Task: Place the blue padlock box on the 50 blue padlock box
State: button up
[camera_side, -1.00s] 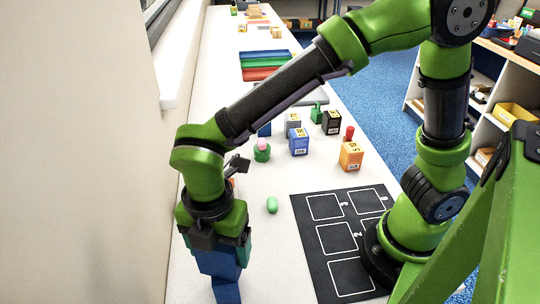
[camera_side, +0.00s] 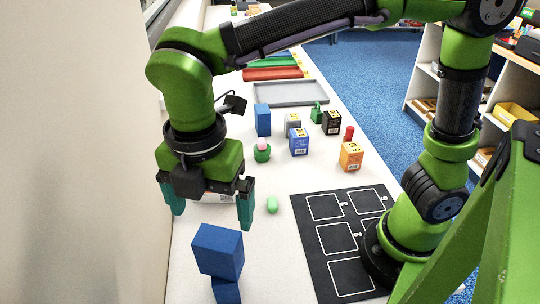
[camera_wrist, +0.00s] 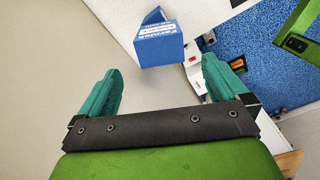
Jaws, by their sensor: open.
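A blue box (camera_side: 218,250) rests on top of another blue box (camera_side: 226,291) at the near left of the table in the side view. The upper box is turned and somewhat offset from the lower one, which is mostly hidden and cut by the frame edge. The wrist view shows a blue box with white printing (camera_wrist: 158,45); I cannot tell how much of it is the upper or lower box. My gripper (camera_side: 211,219) is open and empty above the stack, clear of it. Its two teal fingers also show in the wrist view (camera_wrist: 162,70).
A black mat with white outlined squares (camera_side: 313,270) lies right of the stack. Farther back stand an orange box (camera_side: 350,155), a blue box with a yellow label (camera_side: 299,142), a black box (camera_side: 331,122) and a grey tray (camera_side: 290,94). A wall bounds the left.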

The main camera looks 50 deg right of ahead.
jog(key=shift+w+d+r, duration=0.1)
jog(key=shift+d+r, duration=0.05)
jog(key=shift+r, duration=0.7)
jog(key=s+d+m+t+y, duration=0.2)
jog(key=d+m+t, duration=0.5)
jog(key=d+m, duration=1.6)
jog(key=m, duration=0.3)
jog(key=shift+d+m, duration=0.2)
jog(key=shift+m, duration=0.2)
jog(key=shift+r, duration=0.1)
